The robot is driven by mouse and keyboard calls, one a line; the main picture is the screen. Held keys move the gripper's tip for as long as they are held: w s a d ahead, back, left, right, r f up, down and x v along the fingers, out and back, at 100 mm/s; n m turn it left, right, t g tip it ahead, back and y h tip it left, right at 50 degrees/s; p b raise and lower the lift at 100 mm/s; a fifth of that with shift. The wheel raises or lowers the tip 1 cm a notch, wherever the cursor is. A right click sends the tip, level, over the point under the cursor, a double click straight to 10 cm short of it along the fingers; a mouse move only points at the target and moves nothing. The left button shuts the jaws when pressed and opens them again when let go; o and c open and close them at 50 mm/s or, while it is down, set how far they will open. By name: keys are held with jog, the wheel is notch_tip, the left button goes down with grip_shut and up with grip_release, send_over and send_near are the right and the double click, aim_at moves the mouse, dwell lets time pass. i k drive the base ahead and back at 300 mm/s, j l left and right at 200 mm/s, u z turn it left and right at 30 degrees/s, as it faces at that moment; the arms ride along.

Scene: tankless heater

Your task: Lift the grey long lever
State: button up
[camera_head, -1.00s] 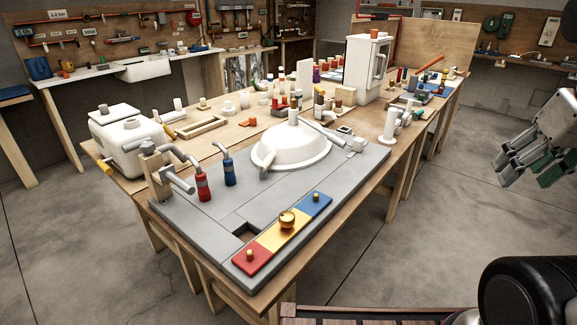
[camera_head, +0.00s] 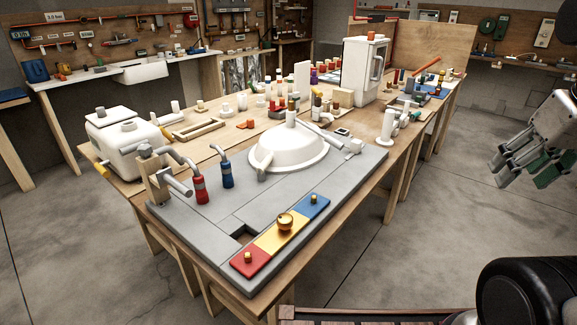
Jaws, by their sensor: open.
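A long grey lever (camera_head: 325,136) slants from the white dome (camera_head: 287,147) down to the right, ending near a small light block on the grey panel (camera_head: 209,220). A shorter grey bar (camera_head: 178,186) sticks out by the wooden post at the panel's left; I cannot tell for certain which of the two is the named lever. My gripper (camera_head: 520,170) hangs at the right edge of the head view, open and empty. It is beyond the table's right side, well apart from both levers. Part of my arm is cut off by the frame.
Red and blue handled pipes (camera_head: 226,170) rise left of the dome. A red, yellow and blue strip (camera_head: 281,235) with gold knobs lies in front. A white tank (camera_head: 122,142) stands at left, a white cabinet (camera_head: 361,70) behind. The floor (camera_head: 440,220) right of the table is clear.

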aim_at(334, 142)
jog(key=i+l+u, duration=0.15)
jog(key=u, duration=0.25)
jog(key=i+l+u, duration=0.1)
jog(key=l+u, duration=0.25)
jog(key=i+l+u, duration=0.1)
jog(key=l+u, duration=0.3)
